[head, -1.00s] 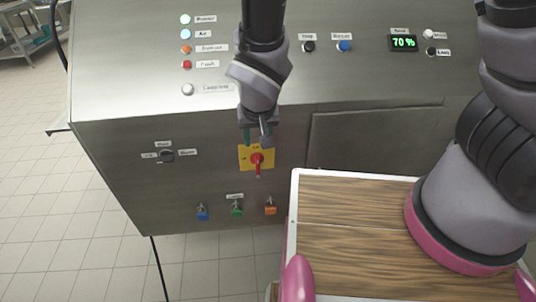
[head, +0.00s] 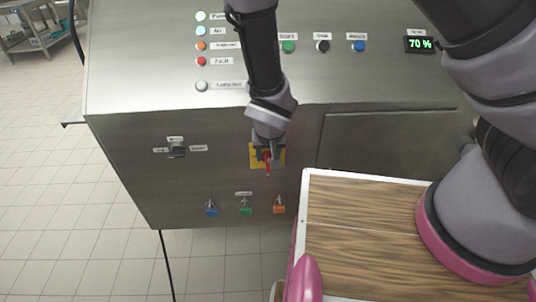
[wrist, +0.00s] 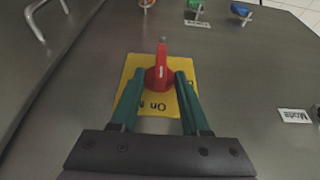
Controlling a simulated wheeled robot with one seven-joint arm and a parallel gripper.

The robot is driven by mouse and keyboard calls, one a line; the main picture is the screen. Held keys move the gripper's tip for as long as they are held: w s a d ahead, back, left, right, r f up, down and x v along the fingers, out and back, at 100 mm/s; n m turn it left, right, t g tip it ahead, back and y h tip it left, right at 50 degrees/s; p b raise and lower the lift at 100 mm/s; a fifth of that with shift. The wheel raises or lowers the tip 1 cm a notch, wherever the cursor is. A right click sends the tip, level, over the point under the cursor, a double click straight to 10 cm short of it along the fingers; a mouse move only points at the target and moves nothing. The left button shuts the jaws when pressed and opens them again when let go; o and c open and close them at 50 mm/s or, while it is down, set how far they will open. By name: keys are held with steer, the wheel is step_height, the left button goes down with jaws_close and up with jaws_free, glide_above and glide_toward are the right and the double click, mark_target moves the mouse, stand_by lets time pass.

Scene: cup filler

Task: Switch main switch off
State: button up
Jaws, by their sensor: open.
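The main switch is a red rotary handle (wrist: 160,72) on a yellow plate (wrist: 133,68), fixed to the steel front panel. An "On" label shows on the plate in the wrist view. In the head view the red handle (head: 267,163) points down, and the yellow plate (head: 253,158) is partly hidden by my gripper. My gripper (wrist: 160,78) is open, with one green finger on each side of the red handle. Whether the fingers touch the handle cannot be told.
A black mode selector (head: 177,150) sits left of the switch. The wood-topped cart (head: 370,240) is at the lower right. Lamps and buttons line the upper panel.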

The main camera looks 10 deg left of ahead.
jaws_close()
steer(key=shift+a, duration=0.1)
steer(key=h, duration=0.1)
steer(key=t+h, duration=0.1)
steer(key=h, duration=0.1)
steer(key=shift+s+a+n, duration=0.1)
steer(key=shift+a+n, duration=0.3)
steer(key=shift+s+a+f+n+t+h, duration=0.1)
steer(key=shift+a+f+n+t+h, duration=0.5)
steer(key=shift+h, duration=1.5)
steer(key=shift+s+d+f+n+t+h, duration=0.2)
steer(key=shift+n+t+h, duration=0.45)
steer(key=shift+t+h, duration=1)
steer(key=shift+w+a+f+n+t+h, duration=0.1)
steer(key=shift+a+f+n+t+h, duration=0.35)
steer(key=shift+h, duration=2.1)
steer(key=shift+d+n, duration=0.15)
steer(key=shift+n, duration=0.15)
